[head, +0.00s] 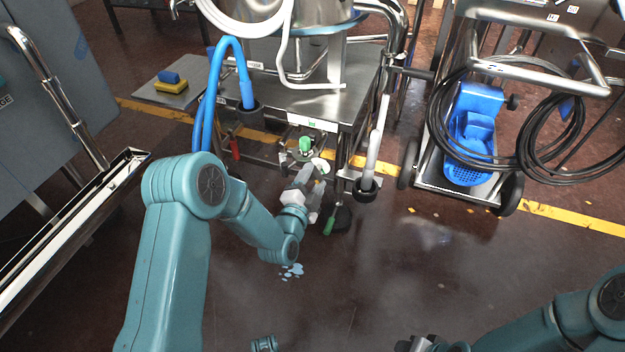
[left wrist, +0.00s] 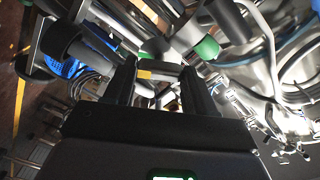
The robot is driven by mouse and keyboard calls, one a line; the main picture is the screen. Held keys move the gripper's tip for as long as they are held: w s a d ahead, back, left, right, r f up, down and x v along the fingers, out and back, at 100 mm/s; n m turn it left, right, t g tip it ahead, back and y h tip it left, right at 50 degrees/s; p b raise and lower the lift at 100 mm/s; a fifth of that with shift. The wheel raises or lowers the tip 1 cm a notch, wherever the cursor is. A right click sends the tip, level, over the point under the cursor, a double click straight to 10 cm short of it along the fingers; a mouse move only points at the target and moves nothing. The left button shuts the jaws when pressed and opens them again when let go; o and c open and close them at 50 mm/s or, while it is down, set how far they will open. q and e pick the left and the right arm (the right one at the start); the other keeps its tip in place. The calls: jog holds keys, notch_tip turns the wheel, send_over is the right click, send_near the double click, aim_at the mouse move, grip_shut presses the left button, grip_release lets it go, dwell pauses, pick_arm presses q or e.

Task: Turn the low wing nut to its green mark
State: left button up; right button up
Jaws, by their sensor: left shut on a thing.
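My left gripper (head: 318,188) is below the front edge of the steel machine table. In the left wrist view, its two dark fingers (left wrist: 158,90) are shut on a grey bar-like piece with a yellow patch (left wrist: 145,74), which seems to be the low wing nut. The fingers hide part of it, and its angle is hard to read. A green knob (head: 305,145) sits just above the gripper in the head view. A round green part (left wrist: 207,48) shows beyond the fingers in the wrist view. I cannot tell which green part is the mark. My right gripper (head: 418,343) is cut off at the bottom edge.
The steel table (head: 335,98) carries a blue hose (head: 212,95). A hanging pipe (head: 373,155) is right of my left gripper. A cart (head: 470,190) with black cables stands right.

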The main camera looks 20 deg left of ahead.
dwell(0.5)
pick_arm(q)
jog(key=o, duration=1)
jog(key=shift+o, duration=0.2)
